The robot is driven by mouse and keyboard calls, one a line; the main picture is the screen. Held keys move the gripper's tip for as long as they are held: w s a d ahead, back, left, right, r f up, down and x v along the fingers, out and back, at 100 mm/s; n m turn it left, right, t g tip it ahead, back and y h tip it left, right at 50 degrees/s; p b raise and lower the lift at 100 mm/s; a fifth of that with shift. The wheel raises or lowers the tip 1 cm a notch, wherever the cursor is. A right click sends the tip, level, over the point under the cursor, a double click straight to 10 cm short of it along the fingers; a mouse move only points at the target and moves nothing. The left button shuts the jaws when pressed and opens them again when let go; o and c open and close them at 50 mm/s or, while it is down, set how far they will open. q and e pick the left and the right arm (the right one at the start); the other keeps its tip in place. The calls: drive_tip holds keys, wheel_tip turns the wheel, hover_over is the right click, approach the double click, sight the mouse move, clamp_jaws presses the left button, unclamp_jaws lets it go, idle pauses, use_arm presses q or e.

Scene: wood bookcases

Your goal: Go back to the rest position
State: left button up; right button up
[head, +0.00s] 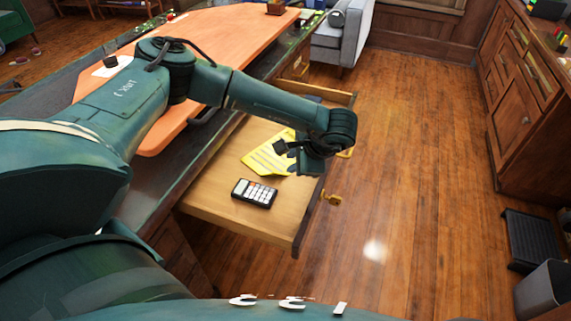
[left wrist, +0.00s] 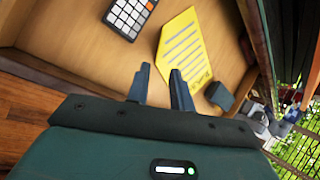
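My left arm reaches in from the left in the head view, and its gripper (head: 304,163) is over the open drawer (head: 225,200). In the left wrist view the two fingers of my left gripper (left wrist: 161,82) stand apart with nothing between them. A yellow sheet with printed lines (head: 262,158) lies in the drawer, partly behind the gripper; it also shows in the left wrist view (left wrist: 182,48). A black calculator (head: 254,193) lies in the drawer, nearer the front of the picture. My right gripper is not in view.
The drawer juts from a desk with an orange-brown top (head: 225,35). A brass handle (head: 332,200) is on its front. The wood floor (head: 410,170) to the right is clear. Wooden cabinets (head: 522,85), a black step (head: 531,240) and a grey bin (head: 543,290) line the right side.

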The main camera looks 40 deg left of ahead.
use_arm(q)
drive_tip(key=shift+v, duration=0.9)
